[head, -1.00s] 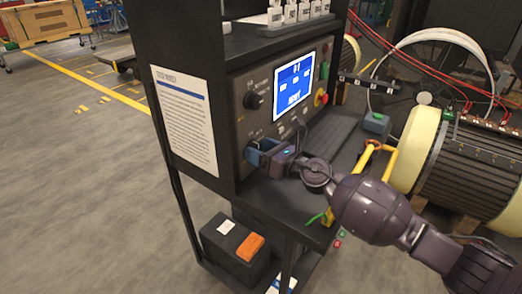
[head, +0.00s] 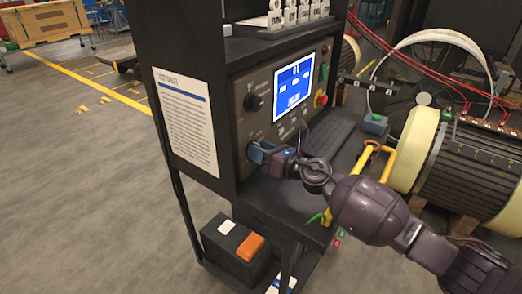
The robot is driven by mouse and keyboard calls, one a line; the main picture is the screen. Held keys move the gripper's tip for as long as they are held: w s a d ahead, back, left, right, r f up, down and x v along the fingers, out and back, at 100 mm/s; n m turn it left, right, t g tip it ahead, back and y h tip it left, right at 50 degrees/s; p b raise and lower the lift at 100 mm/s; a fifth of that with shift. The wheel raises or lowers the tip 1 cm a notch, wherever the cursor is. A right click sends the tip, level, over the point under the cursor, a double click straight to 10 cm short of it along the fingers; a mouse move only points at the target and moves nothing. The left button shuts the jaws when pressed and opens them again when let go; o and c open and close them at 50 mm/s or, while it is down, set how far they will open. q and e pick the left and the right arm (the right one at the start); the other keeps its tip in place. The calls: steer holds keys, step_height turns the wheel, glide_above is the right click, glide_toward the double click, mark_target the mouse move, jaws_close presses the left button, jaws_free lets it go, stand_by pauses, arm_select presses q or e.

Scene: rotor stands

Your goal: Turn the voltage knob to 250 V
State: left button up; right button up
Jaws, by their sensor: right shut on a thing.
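The test panel (head: 244,124) is the grey front of a dark cabinet, with a lit blue screen (head: 294,88). A round black knob (head: 254,102) sits on its upper left and is clear of my gripper. My right gripper (head: 257,152) is at the panel's lower left, its blue fingers against the panel. It is shut on what I take to be the voltage knob, which the fingers hide. The dial marks and screen text are too small to read. My left gripper is not in view.
A red button (head: 321,99) is right of the screen. A keyboard (head: 333,136) lies on the shelf below it. The floor at left is open.

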arm_select(q)
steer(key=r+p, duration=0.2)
steer(key=p, duration=0.1)
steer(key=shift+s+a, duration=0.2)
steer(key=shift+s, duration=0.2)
arm_select(e)
steer(key=m, duration=0.7)
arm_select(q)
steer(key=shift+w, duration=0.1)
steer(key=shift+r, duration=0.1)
arm_select(e)
steer(key=o, duration=0.9)
steer(key=shift+d, duration=0.1)
